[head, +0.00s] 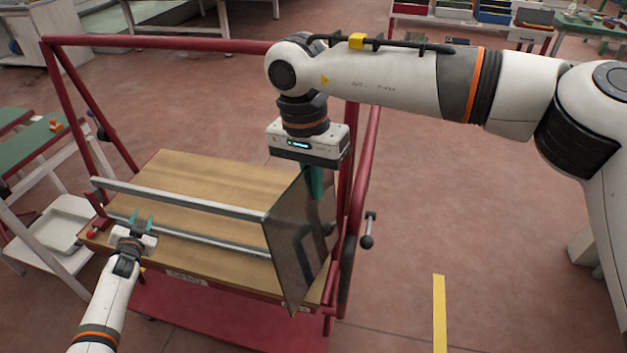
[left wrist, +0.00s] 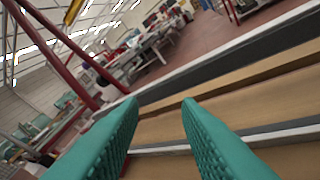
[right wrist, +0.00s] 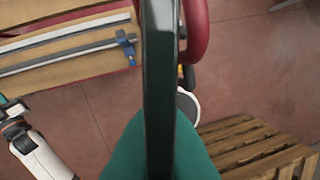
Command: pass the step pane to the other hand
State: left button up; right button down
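The step pane (head: 292,245) is a dark, see-through sheet standing upright at the right end of the wooden cart bed. My right gripper (head: 314,183) is shut on its upper edge from above. In the right wrist view the pane (right wrist: 160,70) shows edge-on between the teal fingers. Its lower edge hangs near the bed's front right corner; I cannot tell whether it touches. My left gripper (head: 141,222) is open and empty over the left part of the bed, well apart from the pane. Its spread teal fingers fill the left wrist view (left wrist: 160,103).
The red-framed cart has a wooden bed (head: 190,175) with two metal rails (head: 190,200) running across it. Red posts (head: 355,190) rise beside the pane. A wooden pallet (right wrist: 255,150) lies on the floor in the right wrist view. Open floor (head: 450,220) is at right.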

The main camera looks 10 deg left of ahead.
pick_arm(q)
jog(key=s+d+f+g+h, duration=0.1)
jog(key=s+d+f+g, duration=0.1)
jog(key=s+d+f, duration=0.6)
jog(key=s+d+f+g+h, duration=0.1)
jog(key=s+d+f+g, duration=0.2)
jog(key=s+f, duration=0.55)
jog(key=s+d+f+g+h, duration=0.15)
jog(key=s+d+f, duration=0.4)
jog(key=f, duration=0.65)
jog(key=s+d+f+g, duration=0.2)
jog(key=s+d, duration=0.4)
jog(key=s, duration=0.3)
jog(key=s+d+f+g+h, duration=0.1)
jog(key=s+d+f, duration=0.3)
jog(key=s, duration=0.5)
jog(key=s+d+f+g+h, duration=0.1)
jog(key=s+d+f+g, duration=0.3)
jog(key=s+d, duration=0.3)
jog(key=shift+s+d+n, duration=0.3)
jog(key=shift+s, duration=0.9)
jog(key=shift+h, duration=0.25)
